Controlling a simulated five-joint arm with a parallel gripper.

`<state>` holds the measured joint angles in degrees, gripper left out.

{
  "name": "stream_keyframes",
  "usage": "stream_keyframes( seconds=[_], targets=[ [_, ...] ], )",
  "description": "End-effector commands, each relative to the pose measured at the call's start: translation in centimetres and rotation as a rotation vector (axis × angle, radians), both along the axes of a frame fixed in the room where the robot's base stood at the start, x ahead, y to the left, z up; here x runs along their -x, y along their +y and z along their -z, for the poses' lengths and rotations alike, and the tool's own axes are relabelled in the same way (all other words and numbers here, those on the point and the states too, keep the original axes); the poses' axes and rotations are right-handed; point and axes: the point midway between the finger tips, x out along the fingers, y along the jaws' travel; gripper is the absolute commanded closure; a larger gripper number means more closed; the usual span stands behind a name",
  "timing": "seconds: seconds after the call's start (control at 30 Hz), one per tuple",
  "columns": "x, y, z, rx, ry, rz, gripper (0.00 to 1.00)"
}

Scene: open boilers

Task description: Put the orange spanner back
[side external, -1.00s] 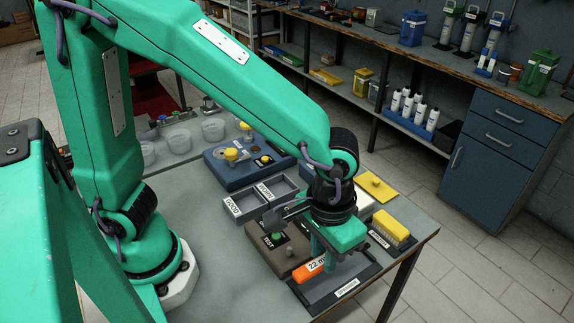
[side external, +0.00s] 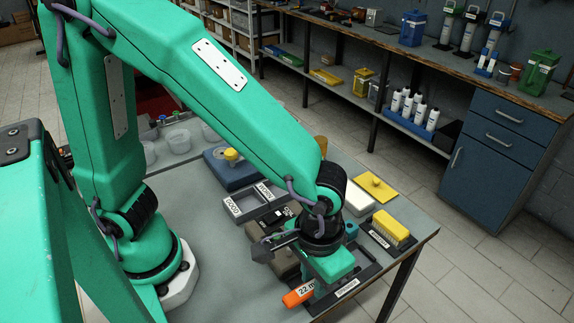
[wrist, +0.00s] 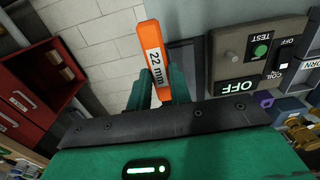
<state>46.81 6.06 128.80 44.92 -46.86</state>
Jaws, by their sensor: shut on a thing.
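The orange spanner (side external: 298,296), labelled 22 mm, is held in my gripper (side external: 318,286). Its orange end sticks out to the left of the fingers. In the wrist view the spanner (wrist: 152,45) stands between the two green fingers of my gripper (wrist: 162,88), which are shut on it. The dark, labelled tray (side external: 347,287) lies on the table beneath and to the right of my gripper, which hides much of it. I cannot tell how high the spanner is above the tray or table.
A test box with a green button (wrist: 260,50) stands close to my gripper. Grey sorting bins (side external: 245,207), a yellow brush (side external: 390,228) and a blue unit (side external: 232,172) are also on the table (side external: 210,250). The table's front edge is close to the spanner.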

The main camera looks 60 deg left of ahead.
Motion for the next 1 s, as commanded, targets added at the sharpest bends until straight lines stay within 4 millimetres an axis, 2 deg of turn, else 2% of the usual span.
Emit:
stream_keyframes(
  seconds=[0.3, 0.5, 0.7, 1.0],
  targets=[
    [-4.8, 2.4, 3.2, -0.002, 0.001, -0.005, 1.00],
    [-7.2, 3.5, 4.8, -0.001, 0.000, -0.003, 1.00],
    [-8.1, 3.9, 5.3, 0.000, -0.002, 0.000, 1.00],
    [-8.0, 3.9, 6.2, -0.001, -0.001, 0.001, 1.00]
  ],
)
